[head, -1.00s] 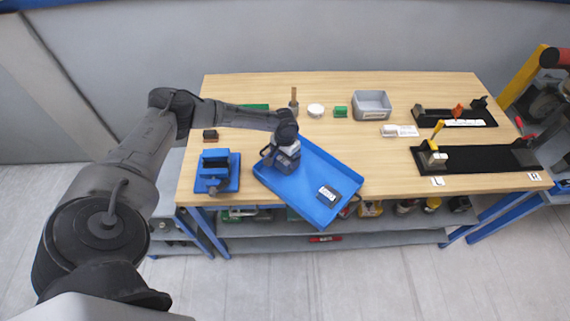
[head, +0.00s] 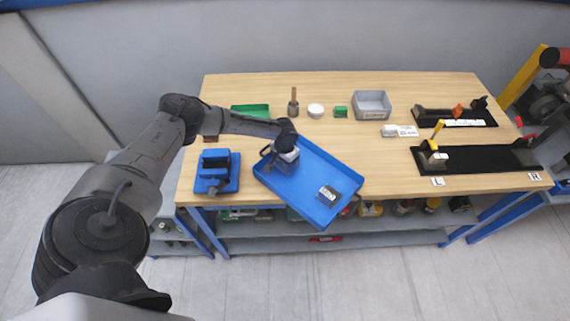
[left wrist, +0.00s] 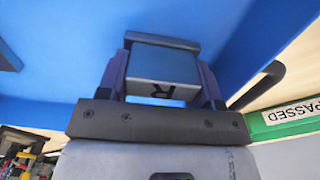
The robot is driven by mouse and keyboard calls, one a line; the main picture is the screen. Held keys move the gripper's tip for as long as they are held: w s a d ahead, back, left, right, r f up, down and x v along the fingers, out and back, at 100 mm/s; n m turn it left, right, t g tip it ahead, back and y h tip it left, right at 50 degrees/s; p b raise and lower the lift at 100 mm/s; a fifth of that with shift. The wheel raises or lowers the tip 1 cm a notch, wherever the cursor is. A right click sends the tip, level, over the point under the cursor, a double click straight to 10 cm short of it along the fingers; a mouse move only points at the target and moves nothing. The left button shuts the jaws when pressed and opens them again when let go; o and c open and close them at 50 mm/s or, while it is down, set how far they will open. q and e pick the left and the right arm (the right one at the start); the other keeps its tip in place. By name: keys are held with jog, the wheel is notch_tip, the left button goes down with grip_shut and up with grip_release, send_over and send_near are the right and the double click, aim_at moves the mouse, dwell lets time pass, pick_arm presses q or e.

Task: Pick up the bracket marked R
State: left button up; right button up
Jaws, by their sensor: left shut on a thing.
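The bracket marked R (left wrist: 165,68) is a grey block with a dark letter R, seen between the fingers in the left wrist view. My left gripper (left wrist: 163,84) is shut on it, a finger on each side. In the head view my left gripper (head: 280,165) is over the back-left part of the blue tray (head: 307,202) and mostly hides the bracket. I cannot tell whether the bracket touches the tray floor. Another dark part with a white label (head: 329,194) lies in the tray's front right. My right gripper is not in view.
A blue vise (head: 216,172) stands left of the tray. A green tray (head: 250,110), a grey bin (head: 372,104) and small items stand behind. Black fixtures (head: 480,158) are at the right, with L and R labels on the front edge. The table's middle has bare wood.

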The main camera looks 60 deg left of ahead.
pick_arm(q)
jog(key=c, duration=0.6)
jog(key=shift+r, duration=0.15)
